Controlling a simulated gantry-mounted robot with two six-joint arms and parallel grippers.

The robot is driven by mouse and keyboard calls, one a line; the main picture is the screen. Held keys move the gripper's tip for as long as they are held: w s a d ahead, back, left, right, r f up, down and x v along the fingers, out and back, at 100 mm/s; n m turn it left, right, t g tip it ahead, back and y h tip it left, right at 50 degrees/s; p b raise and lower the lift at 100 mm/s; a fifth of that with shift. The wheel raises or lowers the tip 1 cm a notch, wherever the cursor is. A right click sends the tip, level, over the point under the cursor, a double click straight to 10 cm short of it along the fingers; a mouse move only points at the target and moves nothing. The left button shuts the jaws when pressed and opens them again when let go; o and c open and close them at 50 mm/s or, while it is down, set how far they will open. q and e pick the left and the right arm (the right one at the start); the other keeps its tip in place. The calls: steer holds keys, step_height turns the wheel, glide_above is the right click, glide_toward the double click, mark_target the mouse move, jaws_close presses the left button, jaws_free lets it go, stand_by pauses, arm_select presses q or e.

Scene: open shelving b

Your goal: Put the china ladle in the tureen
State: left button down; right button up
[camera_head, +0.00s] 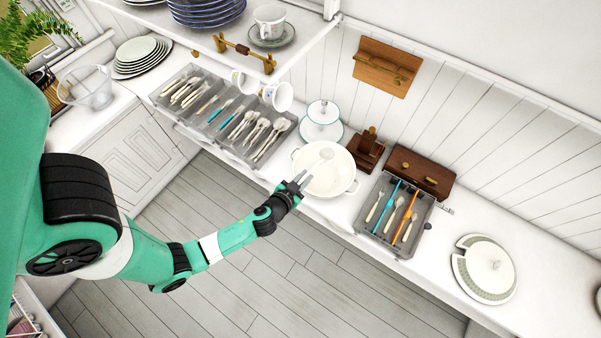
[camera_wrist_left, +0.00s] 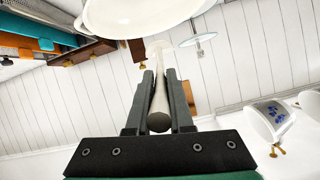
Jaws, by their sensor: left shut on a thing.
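The white two-handled tureen (camera_head: 337,186) stands on the white counter, and its rim shows at the top of the left wrist view (camera_wrist_left: 125,28). My left gripper (camera_head: 302,178) is at the tureen's near left rim. It is shut on the pale handle of the china ladle (camera_head: 325,154), which also shows between the fingers in the left wrist view (camera_wrist_left: 159,105). The ladle's bowl end appears over the tureen's opening in the head view; I cannot tell whether it touches the inside. My right gripper is not in view.
A grey cutlery tray (camera_head: 409,244) stands right of the tureen, and a longer one (camera_head: 180,73) left. A two-tier stand (camera_head: 323,112) and wooden holder (camera_head: 367,153) are behind. A shelf with cups overhangs the left.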

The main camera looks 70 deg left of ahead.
arm_select(q)
steer(key=shift+w+d+f, duration=0.15)
steer(key=shift+w+f, duration=0.05)
step_height(320, 180, down, 11)
steer(key=b, duration=1.1)
steer(key=c, duration=0.7)
jaws_free()
steer(key=shift+s, duration=0.1)
